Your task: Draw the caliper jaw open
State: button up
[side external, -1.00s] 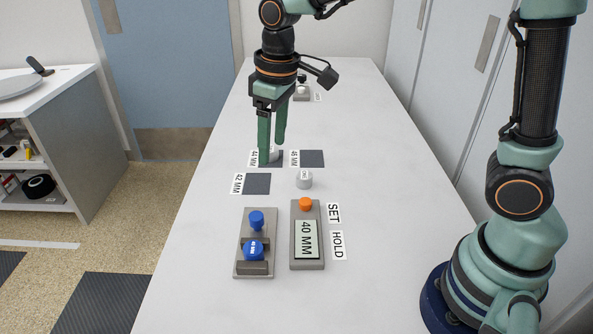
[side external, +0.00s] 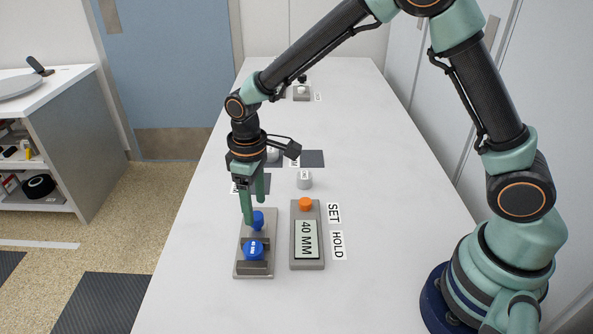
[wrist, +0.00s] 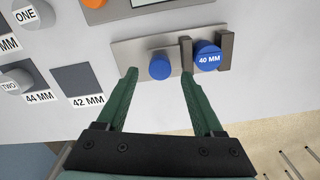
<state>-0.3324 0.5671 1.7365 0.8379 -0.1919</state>
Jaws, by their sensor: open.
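The caliper is a grey plate (side external: 243,258) near the front of the table, with a plain blue knob (side external: 257,220) at its far end. Nearer the front, a blue cylinder marked 40 MM (side external: 253,250) sits between two grey jaws, which show clearly in the wrist view (wrist: 225,52). My gripper (side external: 254,213) points down at the plain knob, open and empty. In the wrist view its fingertips (wrist: 159,72) stand on either side of the plain knob (wrist: 159,66). I cannot tell whether they touch it.
Right of the caliper is a grey display box (side external: 307,262) reading 40 MM, with an orange button (side external: 305,204). Beyond are a light cylinder (side external: 304,180), another on the 44 MM square (wrist: 12,82), and the bare 42 MM square (wrist: 80,78). The table's left edge is close.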

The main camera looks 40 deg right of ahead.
aim_at(256, 229)
jog(key=shift+f, duration=1.35)
grip_shut()
jog(key=shift+w+r, duration=0.1)
dwell(0.4)
